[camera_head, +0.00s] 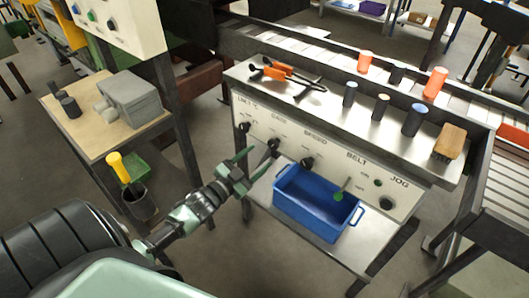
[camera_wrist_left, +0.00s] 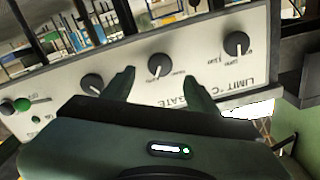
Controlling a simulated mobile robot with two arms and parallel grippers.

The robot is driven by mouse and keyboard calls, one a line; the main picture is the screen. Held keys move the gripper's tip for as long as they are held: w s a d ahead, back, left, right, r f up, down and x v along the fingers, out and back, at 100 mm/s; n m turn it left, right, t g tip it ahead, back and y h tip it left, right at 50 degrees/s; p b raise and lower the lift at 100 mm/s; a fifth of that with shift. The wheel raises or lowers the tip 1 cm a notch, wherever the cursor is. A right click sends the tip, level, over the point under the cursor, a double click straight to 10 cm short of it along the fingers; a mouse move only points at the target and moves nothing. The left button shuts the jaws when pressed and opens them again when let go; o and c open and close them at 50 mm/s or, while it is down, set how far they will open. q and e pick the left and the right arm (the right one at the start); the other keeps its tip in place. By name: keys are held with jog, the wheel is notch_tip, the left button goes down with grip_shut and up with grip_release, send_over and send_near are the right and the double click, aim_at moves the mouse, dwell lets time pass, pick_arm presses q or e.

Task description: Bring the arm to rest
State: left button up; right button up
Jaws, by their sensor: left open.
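My left gripper (camera_head: 258,164) is in front of the control panel (camera_head: 330,168) in the head view. Its two green fingers are apart, with one fingertip close to the middle-left black knob (camera_head: 274,146). In the left wrist view the open fingers (camera_wrist_left: 157,85) point at the panel, and a black knob (camera_wrist_left: 160,66) shows between and beyond them. I cannot tell whether a finger touches it. No object is held. My right gripper is not in view.
A blue bin (camera_head: 312,204) stands on the shelf below the panel.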

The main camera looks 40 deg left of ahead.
pick_arm(q)
jog(key=shift+s, duration=0.6)
jog(key=s+d+f+n+g+y, duration=0.1)
jog(key=s+f+g, duration=0.2)
jog(key=s+f, duration=0.55)
jog(key=s+d+f+n+g, duration=0.1)
jog(key=s+d+f+g, duration=0.15)
jog(key=f, duration=1.05)
jog(key=s+f+n+g+y, duration=0.1)
jog(key=s+f+g, duration=0.4)
jog(key=f, duration=0.6)
jog(key=s+d+f+g, duration=0.2)
jog(key=s+d+f, duration=0.1)
jog(key=s, duration=0.6)
jog(key=s+d+f+g, duration=0.2)
jog(key=s+d+f, duration=0.2)
jog(key=s, duration=0.6)
jog(key=s+d+f+g, duration=0.2)
jog(key=s+d+f, duration=0.2)
jog(key=s+f, duration=0.3)
jog(key=shift+s+f+n+h, duration=0.3)
jog(key=shift+s+h, duration=0.1)
jog(key=shift+s, duration=0.75)
